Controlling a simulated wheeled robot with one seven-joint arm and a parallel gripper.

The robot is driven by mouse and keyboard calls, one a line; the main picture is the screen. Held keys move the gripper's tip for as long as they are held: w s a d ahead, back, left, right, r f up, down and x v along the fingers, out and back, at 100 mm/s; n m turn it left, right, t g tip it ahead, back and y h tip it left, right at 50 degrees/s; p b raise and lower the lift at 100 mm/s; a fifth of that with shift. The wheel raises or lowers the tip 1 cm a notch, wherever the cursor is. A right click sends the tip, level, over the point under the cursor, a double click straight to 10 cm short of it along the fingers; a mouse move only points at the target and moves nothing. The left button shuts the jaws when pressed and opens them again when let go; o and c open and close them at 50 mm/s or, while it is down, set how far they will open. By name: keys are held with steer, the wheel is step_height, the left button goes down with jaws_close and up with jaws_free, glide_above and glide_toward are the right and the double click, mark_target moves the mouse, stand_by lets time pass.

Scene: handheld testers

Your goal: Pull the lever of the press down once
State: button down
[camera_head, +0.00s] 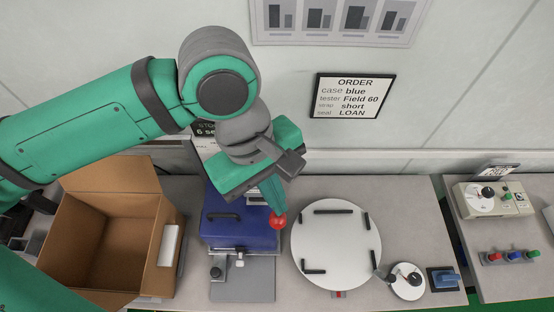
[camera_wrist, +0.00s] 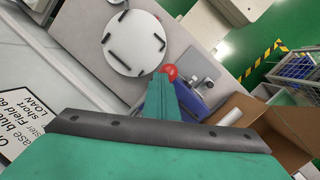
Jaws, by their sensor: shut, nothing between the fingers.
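The red ball knob (camera_head: 278,221) of the press lever shows right at the tips of my gripper (camera_head: 274,207). In the wrist view the knob (camera_wrist: 170,72) sits just beyond the tips of my gripper (camera_wrist: 164,78), which points down at it. The fingers look closed together with nothing between them. I cannot tell whether they touch the knob. The lever's rod and most of the press are hidden behind my arm and gripper.
An open cardboard box (camera_head: 85,235) stands left of the press. A round white turntable (camera_head: 336,252) with black stops lies close on the right. A small dial device (camera_head: 405,283) and a blue-topped piece (camera_head: 446,279) are farther right. An order sign (camera_head: 352,96) hangs on the wall.

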steer(key=shift+s+f, duration=0.25)
steer(key=shift+s, duration=0.15)
steer(key=shift+s+f, duration=0.3)
stand_by(1.2)
steer(key=shift+s, duration=0.1)
stand_by(0.3)
steer(key=shift+w+a+r, duration=0.1)
steer(key=shift+w+r, duration=0.75)
steer(key=shift+w, duration=0.25)
steer(key=shift+w+r, duration=0.8)
steer(key=shift+w, duration=0.3)
steer(key=w+r, duration=0.4)
steer(key=w, duration=0.1)
steer(key=shift+w+r, duration=0.25)
steer(key=shift+w, duration=0.15)
